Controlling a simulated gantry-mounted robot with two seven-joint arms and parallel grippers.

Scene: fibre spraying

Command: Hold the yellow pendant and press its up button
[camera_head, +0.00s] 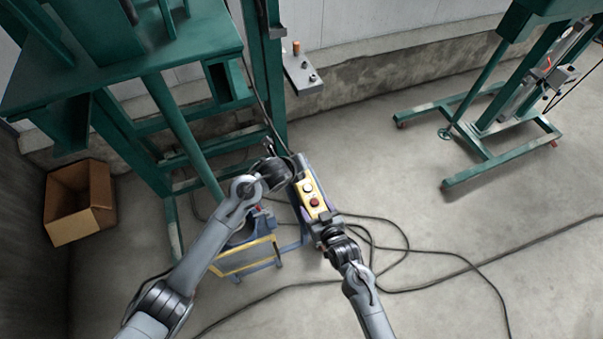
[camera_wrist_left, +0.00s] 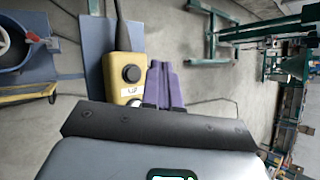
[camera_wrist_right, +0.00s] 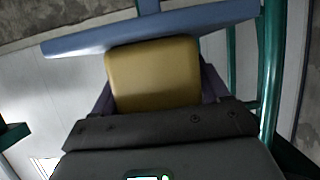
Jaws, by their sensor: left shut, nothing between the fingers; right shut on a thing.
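The yellow pendant (camera_head: 311,198) is a narrow box with a white button and a red button on its face in the head view. My right gripper (camera_head: 322,216) is shut on its lower end. In the right wrist view the pendant's yellow end (camera_wrist_right: 153,75) sits between the purple fingers. In the left wrist view the pendant (camera_wrist_left: 126,72) shows a black button and a small label. My left gripper (camera_wrist_left: 163,78) is shut and empty, its purple fingers beside the pendant in that view. Whether they touch it I cannot tell. The left fingertips are hard to make out in the head view.
A blue stand with a yellow-edged box (camera_head: 247,257) is left of the pendant. A green machine frame (camera_head: 130,60) fills the upper left, with a cardboard box (camera_head: 80,201) beside it. Black cables (camera_head: 400,288) lie on the floor. A green wheeled stand (camera_head: 490,150) is upper right.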

